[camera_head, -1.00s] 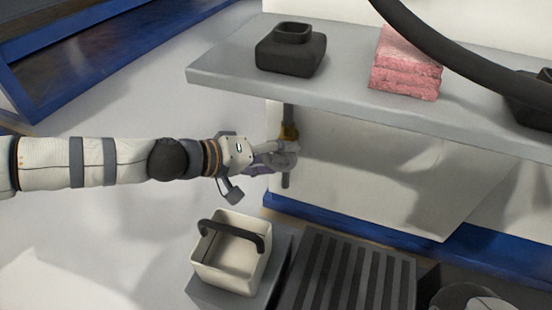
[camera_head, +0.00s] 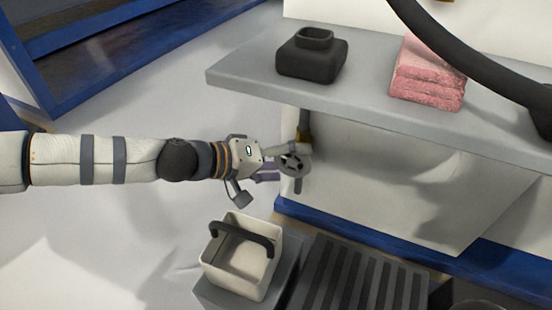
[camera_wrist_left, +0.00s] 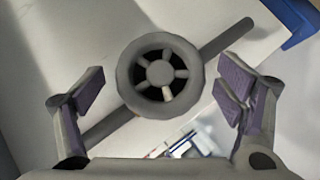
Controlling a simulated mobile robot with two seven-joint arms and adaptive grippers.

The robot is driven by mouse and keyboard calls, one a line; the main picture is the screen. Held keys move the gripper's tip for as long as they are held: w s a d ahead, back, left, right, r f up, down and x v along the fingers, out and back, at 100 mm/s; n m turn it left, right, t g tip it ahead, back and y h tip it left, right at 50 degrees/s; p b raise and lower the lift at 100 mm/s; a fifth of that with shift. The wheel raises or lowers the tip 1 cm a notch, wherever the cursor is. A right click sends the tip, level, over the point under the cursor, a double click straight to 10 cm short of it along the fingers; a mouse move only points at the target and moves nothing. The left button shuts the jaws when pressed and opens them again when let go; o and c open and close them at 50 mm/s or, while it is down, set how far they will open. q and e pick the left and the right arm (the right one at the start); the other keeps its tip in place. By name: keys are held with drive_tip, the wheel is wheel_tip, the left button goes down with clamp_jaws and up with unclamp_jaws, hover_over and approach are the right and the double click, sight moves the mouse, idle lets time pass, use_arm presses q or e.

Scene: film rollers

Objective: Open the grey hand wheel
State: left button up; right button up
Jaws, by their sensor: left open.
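The grey hand wheel (camera_head: 293,164) is a small spoked wheel on a vertical pipe (camera_head: 303,130) below the grey shelf. In the left wrist view the hand wheel (camera_wrist_left: 160,76) faces the camera, with the pipe running diagonally behind it. My left gripper (camera_head: 275,168) is level with the wheel and close in front of it. In the left wrist view its fingers (camera_wrist_left: 165,93) are spread wide, one on each side of the wheel, with visible gaps to the rim. It holds nothing. My right gripper does not show.
A grey shelf (camera_head: 235,80) juts out above the wheel, carrying a black bottle-like container (camera_head: 311,58) and folded pink cloths (camera_head: 428,78). Below stand a cream basket with a dark handle (camera_head: 225,275) and a dark ribbed surface (camera_head: 360,280). A black hose (camera_head: 470,55) crosses the upper right.

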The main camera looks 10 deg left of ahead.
use_arm(q)
drive_tip(key=v, duration=1.1)
drive_tip(key=shift+s, duration=0.1)
